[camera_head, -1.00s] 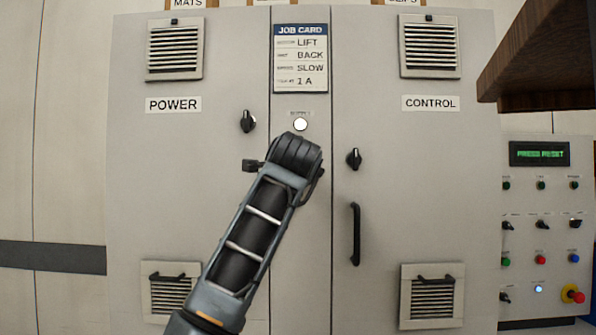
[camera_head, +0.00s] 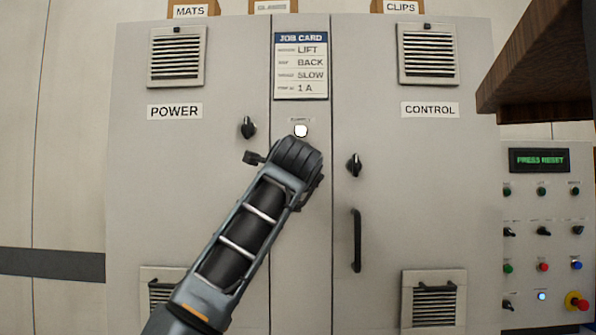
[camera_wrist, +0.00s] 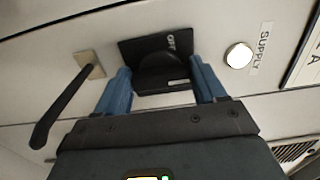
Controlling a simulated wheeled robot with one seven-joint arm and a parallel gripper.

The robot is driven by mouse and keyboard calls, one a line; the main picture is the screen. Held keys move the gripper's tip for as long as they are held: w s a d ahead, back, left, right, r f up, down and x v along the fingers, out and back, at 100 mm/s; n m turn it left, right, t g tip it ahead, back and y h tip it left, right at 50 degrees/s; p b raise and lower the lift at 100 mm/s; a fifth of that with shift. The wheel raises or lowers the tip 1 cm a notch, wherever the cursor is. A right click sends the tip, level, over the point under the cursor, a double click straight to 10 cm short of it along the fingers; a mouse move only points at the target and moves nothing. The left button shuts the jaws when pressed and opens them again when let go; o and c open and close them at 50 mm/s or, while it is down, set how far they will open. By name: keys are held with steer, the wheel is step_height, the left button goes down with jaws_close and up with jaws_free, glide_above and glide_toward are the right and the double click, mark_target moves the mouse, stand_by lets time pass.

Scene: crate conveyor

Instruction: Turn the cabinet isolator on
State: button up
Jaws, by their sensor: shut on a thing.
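The cabinet isolator (camera_wrist: 156,60) shows in the wrist view as a dark knob on a black plate. The word OFF is readable on the plate. My gripper (camera_wrist: 162,77) has its blue fingers on either side of the knob and is shut on it. The way the knob points is hard to tell. In the head view my arm hides the isolator and the fingers. A round white SUPPLY lamp (camera_wrist: 238,55) is beside the isolator; it also shows bright above my arm in the head view (camera_head: 301,131).
The grey cabinet has a POWER door (camera_head: 190,210) and a CONTROL door (camera_head: 420,210). A black handle (camera_wrist: 62,105) projects near my left finger in the wrist view. A brown shelf (camera_head: 540,75) juts in at upper right, above a button panel (camera_head: 540,220) reading PRESS RESET.

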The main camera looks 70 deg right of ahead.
steer(key=o, duration=1)
steer(key=shift+o, duration=0.2)
steer(key=shift+s+a, duration=0.1)
steer(key=v, duration=0.7)
steer(key=shift+a, duration=0.3)
